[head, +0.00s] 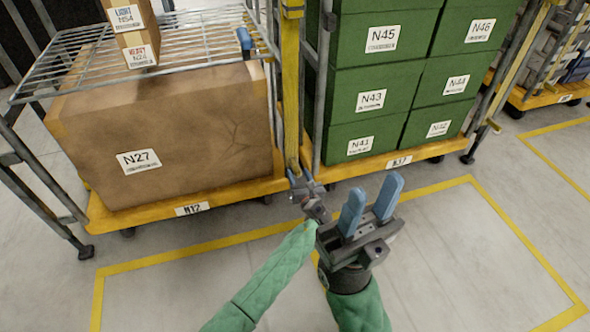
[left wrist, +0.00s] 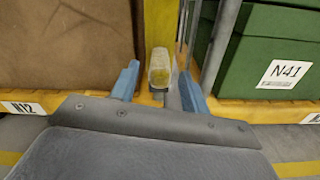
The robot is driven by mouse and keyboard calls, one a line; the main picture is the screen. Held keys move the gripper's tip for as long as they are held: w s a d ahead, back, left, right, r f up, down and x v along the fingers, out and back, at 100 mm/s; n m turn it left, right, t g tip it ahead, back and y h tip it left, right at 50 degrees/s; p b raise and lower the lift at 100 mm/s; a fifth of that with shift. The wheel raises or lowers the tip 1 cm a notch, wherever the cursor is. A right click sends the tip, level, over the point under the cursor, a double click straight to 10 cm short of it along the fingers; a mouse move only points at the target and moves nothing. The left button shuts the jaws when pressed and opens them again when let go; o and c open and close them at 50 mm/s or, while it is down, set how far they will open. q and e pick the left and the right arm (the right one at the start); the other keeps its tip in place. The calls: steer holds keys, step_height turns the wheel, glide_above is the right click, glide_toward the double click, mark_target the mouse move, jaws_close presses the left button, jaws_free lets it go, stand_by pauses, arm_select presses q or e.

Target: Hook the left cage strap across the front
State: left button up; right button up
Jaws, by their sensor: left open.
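The yellow strap (head: 291,85) hangs down between the two cages, beside the right front post of the left cage. Its pale, worn end piece (left wrist: 159,68) shows in the left wrist view. My left gripper (head: 306,184) is low at the strap's bottom end. In the left wrist view its blue fingers (left wrist: 158,84) are open, one on each side of the end piece, with gaps showing. The left cage (head: 240,194), labelled N12, holds a big brown carton (head: 200,125) marked N27. My right gripper (head: 370,205) is open and empty, in front of the right cage.
The right cage (head: 425,153) holds several green crates (head: 385,85). A wire shelf (head: 90,60) over the carton bears small boxes (head: 130,18). A blue piece (head: 244,38) sits by the shelf's right edge. Yellow floor lines (head: 190,243) mark bays; the floor in front is clear.

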mark_target(295, 167)
arm_select(q)
steer(key=shift+b+x, duration=0.55)
steer(key=shift+x, duration=1.8)
jaws_close()
